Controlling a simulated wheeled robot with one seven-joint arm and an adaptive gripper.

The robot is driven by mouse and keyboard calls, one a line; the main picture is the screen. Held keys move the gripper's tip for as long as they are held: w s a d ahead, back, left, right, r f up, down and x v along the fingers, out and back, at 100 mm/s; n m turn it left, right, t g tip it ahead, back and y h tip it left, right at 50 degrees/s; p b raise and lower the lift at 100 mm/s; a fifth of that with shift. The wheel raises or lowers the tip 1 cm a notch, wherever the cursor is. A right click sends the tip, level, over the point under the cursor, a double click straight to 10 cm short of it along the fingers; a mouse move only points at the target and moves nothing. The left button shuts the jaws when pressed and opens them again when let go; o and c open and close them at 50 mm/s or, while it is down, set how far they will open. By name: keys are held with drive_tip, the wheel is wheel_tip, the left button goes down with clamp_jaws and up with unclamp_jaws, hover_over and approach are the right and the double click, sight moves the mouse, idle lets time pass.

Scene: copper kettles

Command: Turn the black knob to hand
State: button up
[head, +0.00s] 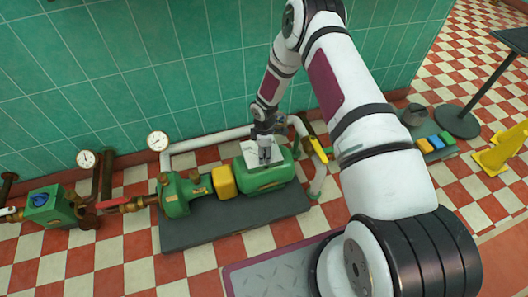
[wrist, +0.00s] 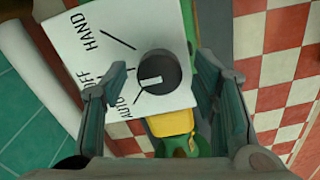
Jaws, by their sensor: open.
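The black knob (wrist: 157,70) sits on a white panel (wrist: 85,22) printed HAND, OFF and AUTO. A white mark on the knob faces left, towards the OFF and AUTO side and away from HAND; I cannot tell exactly which line it meets. My gripper (wrist: 162,64) is open, with one finger on each side of the knob. Gaps show between both fingers and the knob. In the head view my gripper (head: 265,158) is over the white panel (head: 250,151) on the green machine; the knob is hidden there.
The green machine (head: 265,178) stands on a dark plinth (head: 240,222) with a yellow block (head: 224,182). White pipes and a yellow-handled lever (head: 318,150) are close to the panel. Gauges (head: 157,141) stand left.

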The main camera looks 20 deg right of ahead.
drive_tip(key=shift+c, duration=0.3)
drive_tip(key=c, duration=1.1)
drive_tip(key=shift+m, duration=0.3)
drive_tip(key=m+b, duration=0.1)
drive_tip(key=m, duration=0.7)
drive_tip(key=shift+b, duration=0.3)
drive_tip(key=shift+m, duration=0.3)
drive_tip(key=o, duration=1.2)
drive_tip(key=shift+c, duration=0.2)
